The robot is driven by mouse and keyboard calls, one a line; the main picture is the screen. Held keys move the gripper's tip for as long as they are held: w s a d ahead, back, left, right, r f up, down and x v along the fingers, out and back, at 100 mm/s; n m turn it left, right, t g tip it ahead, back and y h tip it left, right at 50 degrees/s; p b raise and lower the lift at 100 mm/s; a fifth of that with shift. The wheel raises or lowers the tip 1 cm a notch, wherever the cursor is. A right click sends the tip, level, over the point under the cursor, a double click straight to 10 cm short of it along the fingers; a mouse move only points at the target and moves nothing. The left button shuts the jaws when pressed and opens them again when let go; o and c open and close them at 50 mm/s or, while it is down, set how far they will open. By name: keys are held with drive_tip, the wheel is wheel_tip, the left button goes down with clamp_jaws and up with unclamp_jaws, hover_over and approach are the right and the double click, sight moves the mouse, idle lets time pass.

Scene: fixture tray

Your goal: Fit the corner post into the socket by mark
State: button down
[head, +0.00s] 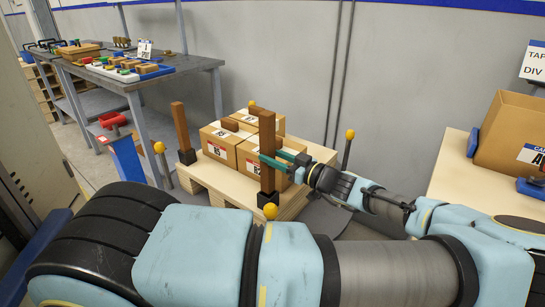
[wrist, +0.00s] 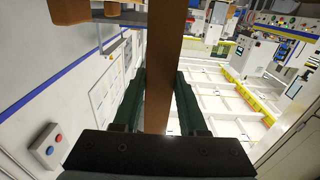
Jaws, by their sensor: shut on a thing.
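My gripper (head: 277,161) is shut on a brown wooden corner post (head: 267,135), coming from the right. In the wrist view the post (wrist: 163,75) runs upright between the two green fingers. The held post looks about vertical. Its lower end meets a black socket (head: 267,199) at the pallet's near corner; I cannot tell how deep it sits. A second brown post (head: 180,125) stands in another black socket (head: 187,157) at the pallet's left corner. No readable mark shows by the sockets.
A wooden pallet (head: 225,190) carries several cardboard boxes (head: 217,143), close behind the held post. Yellow-topped stakes (head: 159,147) stand around it, one (head: 270,211) right in front of the near socket. A workbench (head: 140,80) stands back left, a table with a carton (head: 510,135) right.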

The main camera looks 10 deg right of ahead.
sight(272, 147)
drive_tip(key=shift+f+b, duration=2.95)
drive_tip(key=shift+f, duration=0.55)
drive_tip(key=shift+c, duration=1.9)
unclamp_jaws()
wheel_tip(272, 147, up, 10)
drive_tip(key=shift+r+b, duration=0.1)
drive_tip(key=shift+b, duration=0.3)
